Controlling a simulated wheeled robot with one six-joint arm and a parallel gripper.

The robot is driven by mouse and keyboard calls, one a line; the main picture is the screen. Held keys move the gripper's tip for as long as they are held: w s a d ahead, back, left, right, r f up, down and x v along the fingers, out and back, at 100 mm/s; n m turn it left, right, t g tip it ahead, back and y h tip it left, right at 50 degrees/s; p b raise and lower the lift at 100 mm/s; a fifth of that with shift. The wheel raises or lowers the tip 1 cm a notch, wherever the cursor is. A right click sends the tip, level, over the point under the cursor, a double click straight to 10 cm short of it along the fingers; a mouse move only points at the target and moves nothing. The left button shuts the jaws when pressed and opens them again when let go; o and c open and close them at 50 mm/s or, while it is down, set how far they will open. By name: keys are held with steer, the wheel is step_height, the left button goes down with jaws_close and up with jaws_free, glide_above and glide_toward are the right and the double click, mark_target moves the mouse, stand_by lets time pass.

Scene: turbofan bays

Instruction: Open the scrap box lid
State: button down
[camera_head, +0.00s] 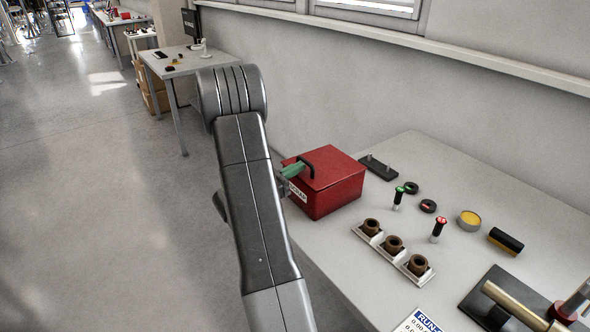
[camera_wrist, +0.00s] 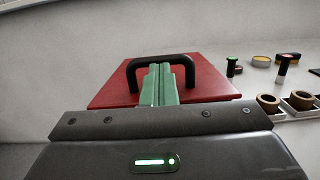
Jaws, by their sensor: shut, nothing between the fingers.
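The scrap box (camera_head: 338,198) is red and stands on the near-left part of the table, with a white label on its front. Its lid (camera_head: 335,165) is down, with a black arched handle (camera_head: 308,158) on top; the lid (camera_wrist: 108,95) and handle (camera_wrist: 160,62) also show in the wrist view. My gripper (camera_head: 303,166) has green fingers and is at the handle. In the wrist view the fingers (camera_wrist: 160,72) are together and reach under or through the handle's arch. I cannot tell whether they touch the bar.
To the right on the table (camera_head: 420,160) are a black block with pegs (camera_head: 378,167), green-topped (camera_head: 398,198) and red-topped (camera_head: 438,229) tools, a white holder with brown cups (camera_head: 393,245), and a yellow tin (camera_head: 469,219). A wall stands behind. Open floor (camera_head: 90,200) lies left.

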steer(key=d+r+y+p, duration=0.1)
steer(key=r+p, duration=0.1)
steer(key=r, duration=0.1)
steer(key=w+d+r+g+y+p, duration=0.1)
steer(key=r+p, duration=0.1)
steer(key=r, duration=0.1)
steer(key=w+d+r+g+y+p, duration=0.1)
steer(key=r+p, duration=0.1)
steer(key=r, duration=0.1)
steer(key=shift+r, duration=0.1)
steer(key=w+d+r, duration=0.6)
steer(key=d+r, duration=0.1)
steer(key=d, duration=0.2)
steer(key=shift+w+r, duration=0.3)
steer(key=shift+a+f, duration=0.1)
stand_by(0.5)
